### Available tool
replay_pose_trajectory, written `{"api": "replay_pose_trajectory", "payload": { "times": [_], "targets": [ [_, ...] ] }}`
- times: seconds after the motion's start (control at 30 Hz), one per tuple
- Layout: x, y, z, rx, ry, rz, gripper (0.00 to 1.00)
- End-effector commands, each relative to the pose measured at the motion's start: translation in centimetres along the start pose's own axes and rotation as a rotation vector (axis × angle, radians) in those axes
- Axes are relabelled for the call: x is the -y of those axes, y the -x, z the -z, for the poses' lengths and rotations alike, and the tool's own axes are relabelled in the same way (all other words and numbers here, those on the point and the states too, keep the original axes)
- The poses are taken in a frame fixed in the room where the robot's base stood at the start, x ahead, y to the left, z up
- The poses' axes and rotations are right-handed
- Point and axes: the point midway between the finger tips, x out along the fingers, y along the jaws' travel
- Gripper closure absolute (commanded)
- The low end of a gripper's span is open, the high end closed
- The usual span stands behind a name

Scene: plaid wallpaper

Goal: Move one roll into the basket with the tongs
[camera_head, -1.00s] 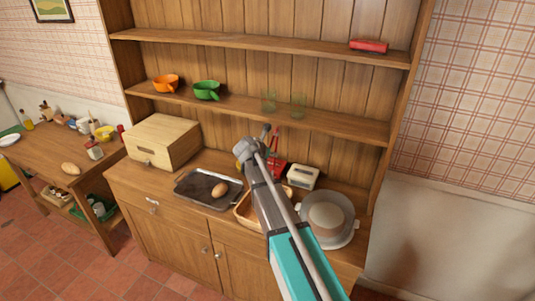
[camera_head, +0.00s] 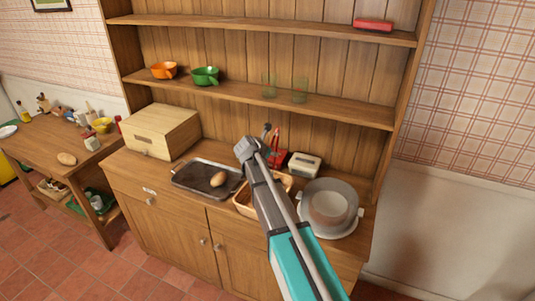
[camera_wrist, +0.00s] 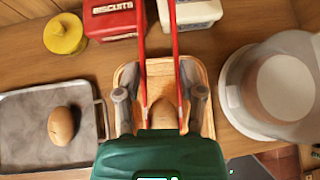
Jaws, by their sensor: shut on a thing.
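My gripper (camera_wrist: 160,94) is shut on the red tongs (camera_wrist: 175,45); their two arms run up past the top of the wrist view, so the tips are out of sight. The red tongs also show beyond my wrist in the head view (camera_head: 275,138). The wooden basket (camera_wrist: 205,121) lies below my gripper and is partly hidden by it; my arm covers much of it in the head view (camera_head: 243,205).
A stack of dishes (camera_head: 333,207) is on the right. A wooden bread box (camera_head: 160,130) is at the left. A shelf (camera_head: 300,110) runs above.

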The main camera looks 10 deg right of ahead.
Motion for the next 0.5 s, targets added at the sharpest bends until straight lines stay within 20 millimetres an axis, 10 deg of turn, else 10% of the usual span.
{"api": "replay_pose_trajectory", "payload": {
  "times": [0.5],
  "targets": [
    [0.0, -1.4, 1.8, 0.000, 0.000, 0.001, 1.00]
  ]
}}
